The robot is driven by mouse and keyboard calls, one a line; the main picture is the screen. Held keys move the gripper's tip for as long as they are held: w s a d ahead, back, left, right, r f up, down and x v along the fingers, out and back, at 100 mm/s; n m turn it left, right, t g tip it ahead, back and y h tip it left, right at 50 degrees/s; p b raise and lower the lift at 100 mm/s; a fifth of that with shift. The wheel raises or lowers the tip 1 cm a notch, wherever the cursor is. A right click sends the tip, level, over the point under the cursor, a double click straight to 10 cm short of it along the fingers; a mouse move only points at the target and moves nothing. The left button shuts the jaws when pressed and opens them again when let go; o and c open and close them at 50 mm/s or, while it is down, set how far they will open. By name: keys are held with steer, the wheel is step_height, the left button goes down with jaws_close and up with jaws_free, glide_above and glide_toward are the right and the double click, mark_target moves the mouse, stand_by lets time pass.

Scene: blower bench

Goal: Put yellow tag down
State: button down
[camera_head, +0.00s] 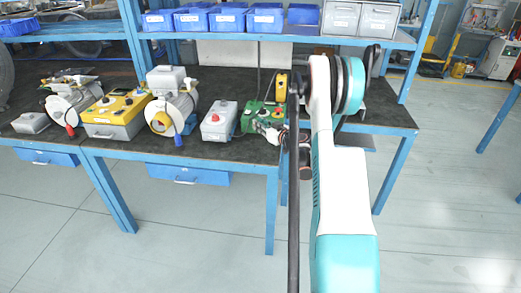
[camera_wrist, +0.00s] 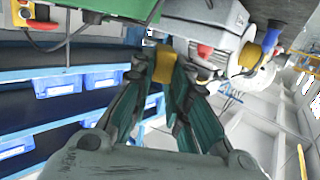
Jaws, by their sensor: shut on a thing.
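A small yellow tag (camera_wrist: 164,66) sits between the fingertips of my gripper (camera_wrist: 163,82) in the wrist view. The teal-lined fingers are closed on it. In the head view my gripper (camera_head: 261,128) is partly seen beside my arm, in front of the green control box (camera_head: 252,114) at the right end of the left bench. The tag cannot be made out there. The tag appears apart from the bench, but its height is unclear.
Blowers (camera_head: 172,107) with red, blue and yellow parts, a yellow-topped control box (camera_head: 115,110) and a grey box with a red button (camera_head: 219,121) stand on the dark bench (camera_head: 195,149). Blue bins (camera_head: 228,19) line the shelf above. My arm hides part of the right bench.

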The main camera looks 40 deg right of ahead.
mark_target(261, 150)
step_height(261, 150, down, 10)
steer(key=b, duration=0.3)
steer(key=shift+f, duration=0.15)
steer(key=c, duration=1.5)
jaws_free()
steer(key=shift+c, duration=0.2)
